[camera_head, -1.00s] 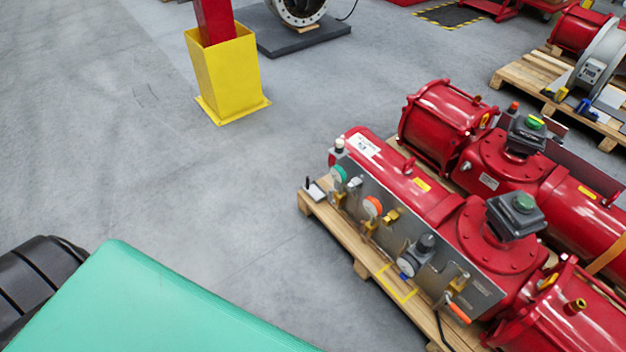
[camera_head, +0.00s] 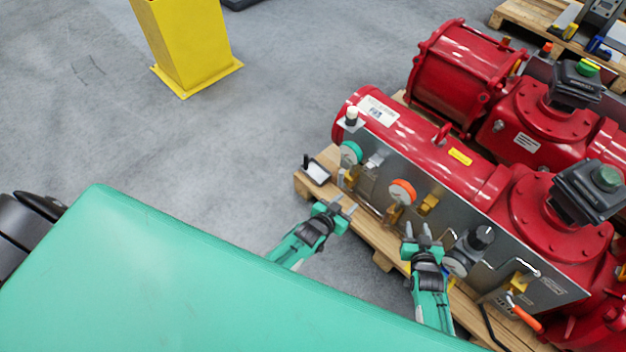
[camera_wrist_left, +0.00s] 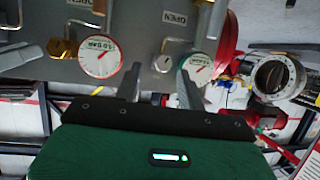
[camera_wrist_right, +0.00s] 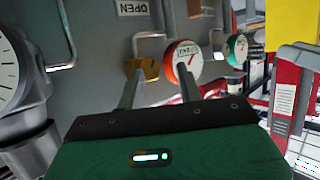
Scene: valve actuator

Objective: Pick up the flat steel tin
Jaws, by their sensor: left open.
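My left gripper (camera_head: 345,204) is open and empty, below and right of that item, near the pallet's edge. My right gripper (camera_head: 416,229) is open and empty, further right, in front of the valve panel. In both wrist views the fingers stand apart with nothing between them. I make out no tin in either wrist view.
A red valve actuator with a grey panel (camera_head: 375,190) of gauges and fittings stands on the wooden pallet (camera_head: 372,238). A second red actuator (camera_head: 465,75) stands behind. A yellow post base (camera_head: 188,45) is at upper left. The floor between is clear.

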